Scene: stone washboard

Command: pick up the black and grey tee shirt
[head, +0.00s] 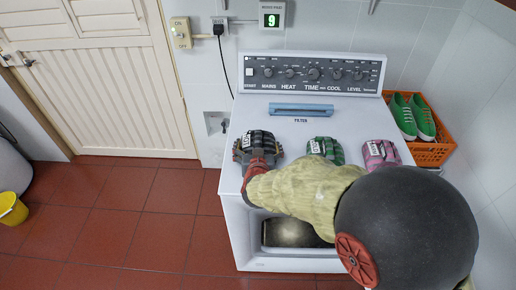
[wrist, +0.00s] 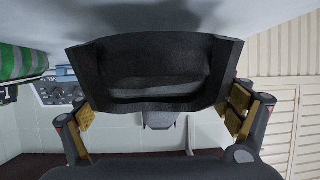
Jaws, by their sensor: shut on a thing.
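The black and grey tee shirt (head: 264,141) is a folded, dark bundle with a white label, at the left front of the white machine's top. My gripper (head: 259,166) reaches it from the front and is shut on it. In the wrist view the shirt (wrist: 150,70) fills the space between the two yellow-padded fingers of my gripper (wrist: 161,112), one finger on each side. The shirt lies at or very close to the white top; I cannot tell whether there is a gap under it. My arm hides part of the machine's front.
An orange basket (head: 432,152) with green shoes (head: 413,117) stands at the right. The red tiled floor at left is clear around a yellow bucket (head: 12,209).

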